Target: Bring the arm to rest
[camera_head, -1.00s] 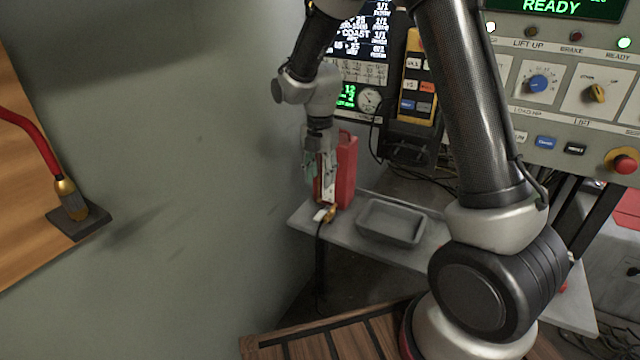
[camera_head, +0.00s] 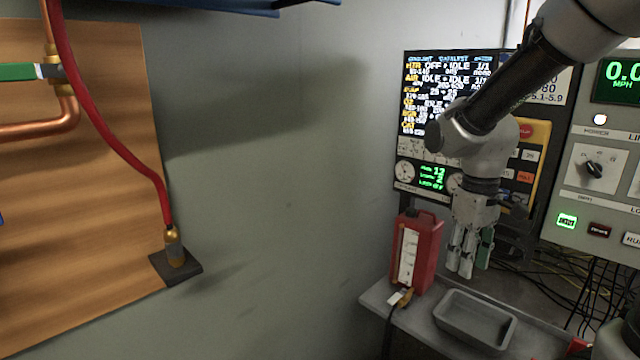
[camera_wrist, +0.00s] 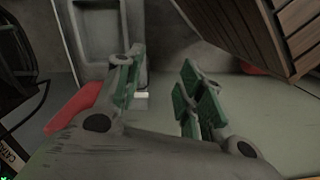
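My gripper (camera_head: 469,262) points down in the head view, above the shelf and just right of the red box-shaped unit (camera_head: 416,250). In the wrist view its two green-padded fingers (camera_wrist: 165,95) stand apart with nothing between them. My arm comes in from the upper right, bent at the elbow. A grey tray (camera_head: 476,318) lies on the shelf below and slightly right of the fingers. The tray also shows at the top left of the wrist view (camera_wrist: 88,50).
The grey shelf (camera_head: 408,322) carries the red unit, which has a cable plug (camera_head: 401,298) at its base. Behind my arm are a display screen (camera_head: 425,95) and a control panel (camera_head: 605,190). A red hose (camera_head: 112,140) hangs at the left. The wall between is bare.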

